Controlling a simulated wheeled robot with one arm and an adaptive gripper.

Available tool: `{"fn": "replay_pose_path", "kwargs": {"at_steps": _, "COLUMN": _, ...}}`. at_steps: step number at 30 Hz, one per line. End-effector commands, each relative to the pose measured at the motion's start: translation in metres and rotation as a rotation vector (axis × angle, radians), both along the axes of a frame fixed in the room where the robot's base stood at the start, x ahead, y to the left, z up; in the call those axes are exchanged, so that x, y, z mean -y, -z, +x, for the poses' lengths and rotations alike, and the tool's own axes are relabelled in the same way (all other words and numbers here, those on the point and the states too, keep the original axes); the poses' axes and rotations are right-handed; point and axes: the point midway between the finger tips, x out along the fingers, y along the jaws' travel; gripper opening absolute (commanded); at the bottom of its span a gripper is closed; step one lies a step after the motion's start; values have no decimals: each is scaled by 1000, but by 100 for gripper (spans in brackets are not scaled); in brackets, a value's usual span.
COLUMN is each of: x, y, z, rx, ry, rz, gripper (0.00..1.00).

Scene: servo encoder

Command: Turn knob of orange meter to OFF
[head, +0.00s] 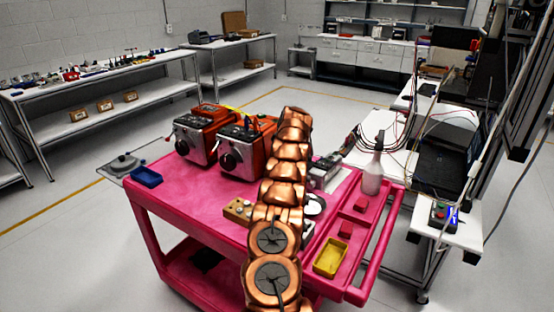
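Two orange meters with grey front panels stand side by side on the pink cart (185,200). The left meter (210,119) has a dark round knob (183,147) low on its front. The right meter (262,160) has a similar dark knob (229,162). The knob settings and the lettering are too small to read. My copper-coloured arm reaches up over the cart, just right of the right meter, and covers part of its right side. I cannot make out my gripper; the far end of the arm is turned away or hidden.
On the cart are a blue tray (147,177), a wooden block with knobs (238,211), a white spray bottle (373,175) and a yellow bin (331,257). A bench with cables stands at right. The cart top before the meters is mostly clear.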

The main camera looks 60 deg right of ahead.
Motion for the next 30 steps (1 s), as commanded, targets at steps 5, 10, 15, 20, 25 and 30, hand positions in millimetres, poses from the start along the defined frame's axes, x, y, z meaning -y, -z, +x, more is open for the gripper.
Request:
{"fn": "replay_pose_path", "kwargs": {"at_steps": 5, "x": 0, "y": 0, "z": 1, "rx": 0, "ry": -3, "rz": 2, "gripper": 0}}
{"fn": "replay_pose_path", "kwargs": {"at_steps": 10, "x": -1, "y": 0, "z": 1, "rx": 0, "ry": -4, "rz": 3, "gripper": 0}}
{"fn": "replay_pose_path", "kwargs": {"at_steps": 15, "x": -1, "y": 0, "z": 1, "rx": 0, "ry": -4, "rz": 3, "gripper": 0}}
{"fn": "replay_pose_path", "kwargs": {"at_steps": 20, "x": -1, "y": 0, "z": 0, "rx": 0, "ry": -4, "rz": 3, "gripper": 47}}
{"fn": "replay_pose_path", "kwargs": {"at_steps": 25, "x": 0, "y": 0, "z": 0, "rx": 0, "ry": -2, "rz": 2, "gripper": 58}}
{"fn": "replay_pose_path", "kwargs": {"at_steps": 30, "x": 0, "y": 0, "z": 0, "rx": 0, "ry": -2, "rz": 2, "gripper": 58}}
